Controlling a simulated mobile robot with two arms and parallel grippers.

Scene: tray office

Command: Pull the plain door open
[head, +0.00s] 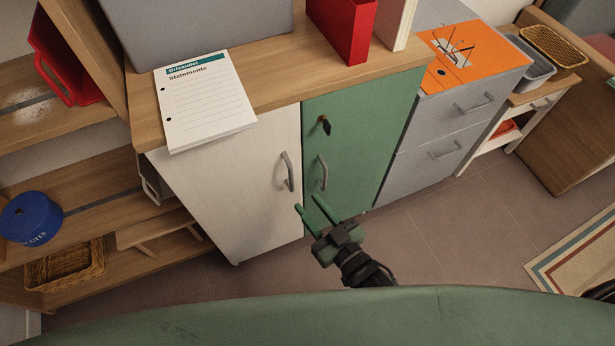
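The plain white door (228,185) is the left front of the low cabinet and looks shut. Its grey bow handle (287,171) stands upright near the door's right edge. The green door (352,135) beside it also looks shut; it has its own handle (323,172) and a key (324,125) in its lock. My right gripper (307,202) is open, its two green fingers spread and pointing up toward the cabinet. The fingertips appear just below the two handles, apart from both, with nothing between them. My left gripper is out of view.
A paper pad (202,99) overhangs the cabinet top's front edge above the white door. A red binder (342,30) stands on top. Grey drawers (433,150) adjoin on the right, open shelves (95,210) on the left.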

